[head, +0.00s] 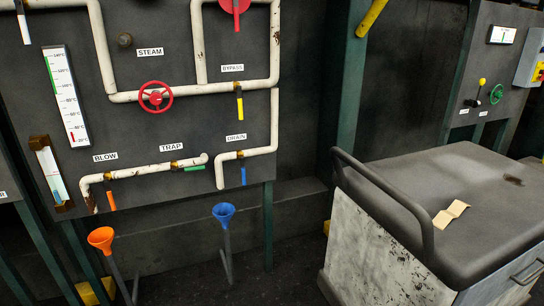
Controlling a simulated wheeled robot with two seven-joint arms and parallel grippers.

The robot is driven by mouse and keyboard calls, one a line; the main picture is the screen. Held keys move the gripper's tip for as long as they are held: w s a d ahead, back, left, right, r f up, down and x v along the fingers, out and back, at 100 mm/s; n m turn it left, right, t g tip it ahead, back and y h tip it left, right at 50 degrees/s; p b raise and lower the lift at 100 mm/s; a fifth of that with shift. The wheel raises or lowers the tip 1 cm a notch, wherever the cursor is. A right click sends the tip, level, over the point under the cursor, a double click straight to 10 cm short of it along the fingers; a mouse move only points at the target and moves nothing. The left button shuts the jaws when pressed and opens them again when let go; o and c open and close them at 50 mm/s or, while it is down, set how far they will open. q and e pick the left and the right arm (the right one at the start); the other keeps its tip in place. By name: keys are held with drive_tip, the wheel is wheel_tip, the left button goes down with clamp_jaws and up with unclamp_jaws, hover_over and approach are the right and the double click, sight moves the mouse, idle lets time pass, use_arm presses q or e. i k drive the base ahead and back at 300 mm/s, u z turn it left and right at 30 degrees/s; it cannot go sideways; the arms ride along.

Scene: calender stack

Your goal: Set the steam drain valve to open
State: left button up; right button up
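The label DRAIN (236,137) is on the dark panel, at the panel's lower right. Below it is the drain valve, whose blue lever (243,176) hangs straight down, across the horizontal run of its white pipe (262,151). The brass valve body (240,154) sits on that pipe. The label STEAM (150,51) is higher up, above a red handwheel (155,97). Neither of my grippers shows in the head view.
Other levers are yellow under BYPASS (239,107), green by TRAP (194,168) and orange by BLOW (111,201). A blue funnel (224,212) and an orange funnel (101,238) stand below the panel. A grey-topped cart (440,190) fills the right foreground.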

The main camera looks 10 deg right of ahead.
sight(243, 162)
drive_tip(key=z, duration=0.05)
drive_tip(key=i, duration=0.35)
drive_tip(key=u, duration=1.7)
drive_tip(key=i, duration=2.25)
drive_tip(key=z, duration=1.55)
